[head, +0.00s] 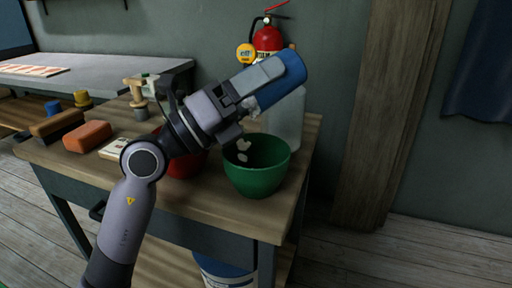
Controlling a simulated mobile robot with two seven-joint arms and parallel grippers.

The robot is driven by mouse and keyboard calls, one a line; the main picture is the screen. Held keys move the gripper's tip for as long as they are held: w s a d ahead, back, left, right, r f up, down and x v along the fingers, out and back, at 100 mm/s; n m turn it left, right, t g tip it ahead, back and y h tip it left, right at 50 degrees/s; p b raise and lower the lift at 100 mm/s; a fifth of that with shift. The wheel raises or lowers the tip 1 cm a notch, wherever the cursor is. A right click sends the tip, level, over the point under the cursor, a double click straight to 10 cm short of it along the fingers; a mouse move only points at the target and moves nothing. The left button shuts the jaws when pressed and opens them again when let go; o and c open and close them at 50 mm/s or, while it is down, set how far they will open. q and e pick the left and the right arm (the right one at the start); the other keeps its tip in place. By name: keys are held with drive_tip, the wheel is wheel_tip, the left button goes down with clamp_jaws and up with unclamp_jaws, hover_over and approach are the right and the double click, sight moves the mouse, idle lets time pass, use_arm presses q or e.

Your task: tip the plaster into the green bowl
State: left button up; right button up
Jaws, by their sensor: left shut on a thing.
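The green bowl (262,179) stands upright near the front right corner of the wooden table. My left gripper (260,82) is shut on a blue container (282,88) above the bowl. The container is tilted, with its lower end toward the bowl; its mouth is partly hidden by the gripper. I cannot tell how much is left in the container. My right gripper is not in view.
A red bowl (186,166) stands left of the green one, partly behind my arm. A translucent container (288,128) stands behind it. An orange block (87,137) and a brown brush (56,125) lie at the left. A fire extinguisher (267,37) hangs on the wall.

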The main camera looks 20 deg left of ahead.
use_arm(q)
drive_tip(key=shift+r, duration=0.2)
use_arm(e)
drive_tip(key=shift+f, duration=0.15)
use_arm(q)
drive_tip(key=shift+s+a+r+h+b, duration=0.1)
drive_tip(key=shift+r+h+b, duration=0.05)
drive_tip(key=shift+h+b, duration=0.2)
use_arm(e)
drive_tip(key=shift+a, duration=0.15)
use_arm(q)
drive_tip(key=shift+r+t, duration=0.15)
drive_tip(key=shift+t, duration=0.15)
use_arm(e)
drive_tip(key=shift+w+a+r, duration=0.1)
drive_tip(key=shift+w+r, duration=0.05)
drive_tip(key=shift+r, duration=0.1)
use_arm(q)
drive_tip(key=shift+a+r+b, duration=0.1)
drive_tip(key=shift+b, duration=0.25)
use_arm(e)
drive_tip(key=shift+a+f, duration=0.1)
use_arm(q)
drive_tip(key=shift+s+r+h, duration=0.1)
drive_tip(key=shift+r+h, duration=0.05)
drive_tip(key=shift+h, duration=0.1)
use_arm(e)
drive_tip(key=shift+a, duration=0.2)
